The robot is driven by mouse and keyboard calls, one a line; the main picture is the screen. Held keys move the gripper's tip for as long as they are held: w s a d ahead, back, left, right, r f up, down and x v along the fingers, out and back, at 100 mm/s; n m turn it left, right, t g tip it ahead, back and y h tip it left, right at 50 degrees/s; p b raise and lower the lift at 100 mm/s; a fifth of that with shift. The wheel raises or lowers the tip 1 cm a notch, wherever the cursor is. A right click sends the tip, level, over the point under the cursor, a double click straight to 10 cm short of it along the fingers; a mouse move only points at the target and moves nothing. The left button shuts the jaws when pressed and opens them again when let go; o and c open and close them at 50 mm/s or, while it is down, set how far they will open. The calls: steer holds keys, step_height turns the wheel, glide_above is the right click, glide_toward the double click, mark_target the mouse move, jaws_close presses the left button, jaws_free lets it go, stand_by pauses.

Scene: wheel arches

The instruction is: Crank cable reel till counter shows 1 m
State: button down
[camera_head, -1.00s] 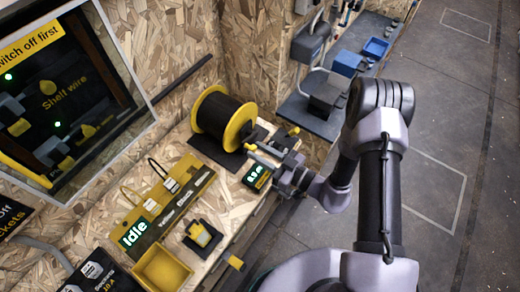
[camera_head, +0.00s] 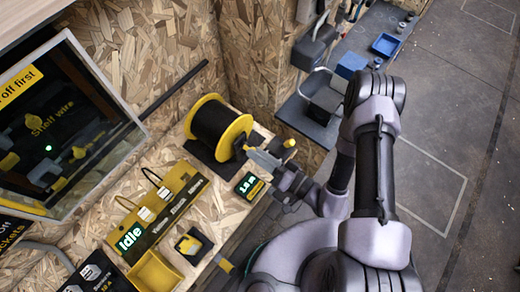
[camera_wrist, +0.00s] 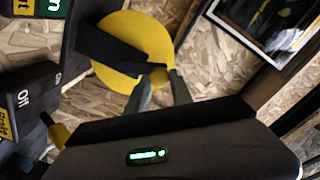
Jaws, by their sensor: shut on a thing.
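The cable reel (camera_head: 215,125), black cable between yellow flanges, stands on the bench. Its yellow flange (camera_wrist: 112,28) and dark crank arm (camera_wrist: 108,48) show in the wrist view. My gripper (camera_head: 252,150) is at the reel's near side, shut on the crank handle (camera_wrist: 158,76), whose yellow end shows between the two fingers in the wrist view (camera_wrist: 160,84). The counter (camera_head: 248,184) in front of the reel appears to read 1.0 m in green. Only a corner of the counter (camera_wrist: 55,8) shows in the wrist view.
A box labelled Off and Brake (camera_wrist: 28,105) with a yellow lever (camera_wrist: 58,132) is beside the reel. A panel marked Idle (camera_head: 150,215), a yellow bin (camera_head: 155,272) and a small black-and-yellow device (camera_head: 193,245) lie along the bench. Blue trays (camera_head: 385,45) stand on the farther shelf.

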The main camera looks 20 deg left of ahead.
steer(key=shift+w+d+r+m, duration=0.2)
steer(key=shift+w+m, duration=0.15)
steer(key=shift+m, duration=0.55)
steer(key=shift+f, duration=0.1)
steer(key=c, duration=1.1)
jaws_free()
steer(key=shift+c, duration=0.2)
